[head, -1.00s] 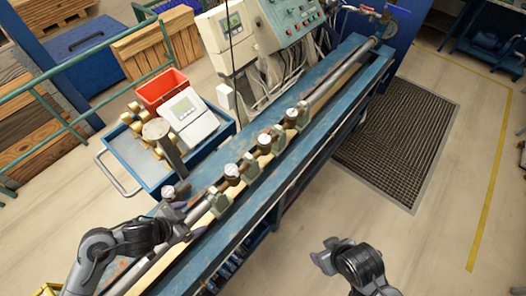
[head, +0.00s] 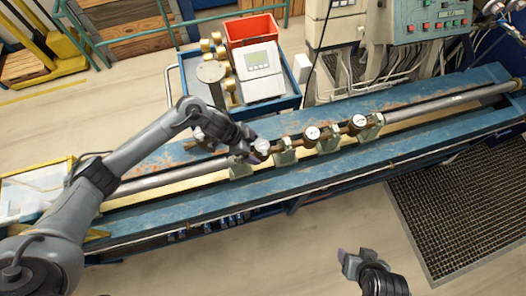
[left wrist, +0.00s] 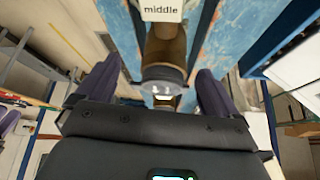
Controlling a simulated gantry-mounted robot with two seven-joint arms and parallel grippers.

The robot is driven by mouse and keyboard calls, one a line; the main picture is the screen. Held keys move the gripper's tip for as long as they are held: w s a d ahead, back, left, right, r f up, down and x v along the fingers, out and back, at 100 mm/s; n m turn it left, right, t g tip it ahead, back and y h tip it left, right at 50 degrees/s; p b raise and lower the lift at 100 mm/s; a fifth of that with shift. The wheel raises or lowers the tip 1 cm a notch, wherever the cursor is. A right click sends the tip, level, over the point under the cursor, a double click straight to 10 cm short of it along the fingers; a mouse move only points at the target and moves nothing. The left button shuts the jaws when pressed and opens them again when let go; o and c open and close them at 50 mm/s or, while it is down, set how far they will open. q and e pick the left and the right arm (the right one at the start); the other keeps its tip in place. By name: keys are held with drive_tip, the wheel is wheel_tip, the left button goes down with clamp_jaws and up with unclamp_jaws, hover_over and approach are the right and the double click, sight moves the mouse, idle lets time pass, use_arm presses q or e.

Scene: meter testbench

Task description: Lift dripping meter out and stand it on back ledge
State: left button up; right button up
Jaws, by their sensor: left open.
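A row of brass meters with round white dials sits in green clamps along the bench's pipe line: a left one (head: 262,146), a centre one (head: 312,133) and a right one (head: 357,121). My left gripper (head: 254,155) is at the left one. In the left wrist view my open fingers (left wrist: 158,88) are on either side of a brass meter (left wrist: 165,48) with a grey cap; contact cannot be told. A label reading "middle" (left wrist: 162,10) is beyond it. No dripping is visible. My right gripper (head: 353,259) is open and empty in front of the bench.
The blue back ledge (head: 165,153) runs behind the pipe line; another object, partly hidden by my left arm, stands there. A blue cart with a red bin (head: 252,30) and a grey display unit (head: 260,72) is behind. A dark floor grate (head: 465,205) lies right front.

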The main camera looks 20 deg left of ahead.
use_arm(q)
drive_tip(key=x, duration=0.4)
drive_tip(key=shift+w+d+f+p, duration=0.2)
drive_tip(key=shift+w+d+p, duration=0.1)
drive_tip(key=shift+w, duration=0.2)
drive_tip(key=shift+w+d+f, duration=0.1)
drive_tip(key=shift+d+f, duration=0.05)
drive_tip(key=shift+f, duration=0.3)
drive_tip(key=shift+c, duration=0.2)
drive_tip(key=c, duration=1.4)
drive_tip(key=shift+r, duration=0.15)
drive_tip(key=shift+c, duration=1.1)
drive_tip(key=shift+r, duration=0.1)
